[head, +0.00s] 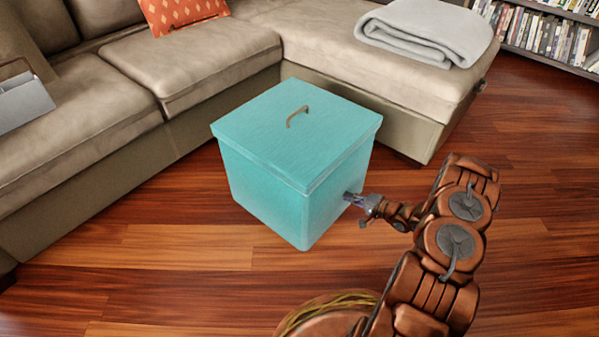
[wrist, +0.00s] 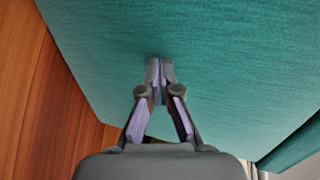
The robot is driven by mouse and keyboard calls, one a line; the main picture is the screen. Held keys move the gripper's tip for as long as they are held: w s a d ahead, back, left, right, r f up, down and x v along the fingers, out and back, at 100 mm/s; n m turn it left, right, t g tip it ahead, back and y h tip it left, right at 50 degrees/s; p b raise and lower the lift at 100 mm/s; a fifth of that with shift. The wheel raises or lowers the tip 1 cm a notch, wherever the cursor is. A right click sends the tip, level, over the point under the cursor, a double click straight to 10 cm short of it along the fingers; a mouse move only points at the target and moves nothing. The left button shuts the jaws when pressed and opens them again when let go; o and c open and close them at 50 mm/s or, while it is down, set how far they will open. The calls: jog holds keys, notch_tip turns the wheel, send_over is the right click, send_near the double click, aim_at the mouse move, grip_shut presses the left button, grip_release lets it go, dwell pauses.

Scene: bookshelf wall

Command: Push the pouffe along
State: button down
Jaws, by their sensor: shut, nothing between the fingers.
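The pouffe (head: 281,154) is a teal box with a flat lid and a small brown handle on top. It stands upright on the wooden floor, in front of the corner of the sofa. My gripper (head: 352,197) is at the right side face of the pouffe, low on it, with its tips at or very near the surface. In the wrist view the teal side (wrist: 225,70) fills most of the picture. There my gripper (wrist: 160,72) is shut and empty, its tips pointing at that side. I cannot tell whether they press on it.
A beige sectional sofa (head: 95,110) runs along the left and behind the pouffe. Its chaise (head: 345,65), with a folded grey blanket (head: 425,30), is close behind. An orange cushion (head: 180,12) and a bookshelf (head: 550,35) are farther back. Floor (head: 190,245) is clear in front and right.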

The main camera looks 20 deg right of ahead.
aim_at(342, 193)
jog(key=shift+w+a+p, duration=0.15)
jog(key=shift+w+a, duration=0.35)
jog(key=shift+w, duration=0.2)
jog(key=shift+w+a+p, duration=0.15)
jog(key=shift+w+a, duration=0.35)
jog(key=shift+w, duration=0.15)
jog(key=shift+w+a+b, duration=0.3)
jog(key=shift+w+a, duration=2.5)
jog(key=shift+w, duration=1.85)
jog(key=shift+w+a+b, duration=0.25)
jog(key=shift+w+a, duration=2.55)
jog(key=shift+w, duration=1.85)
jog(key=p+v, duration=0.2)
jog(key=v, duration=0.4)
jog(key=shift+s+d+r, duration=0.2)
jog(key=shift+d, duration=0.05)
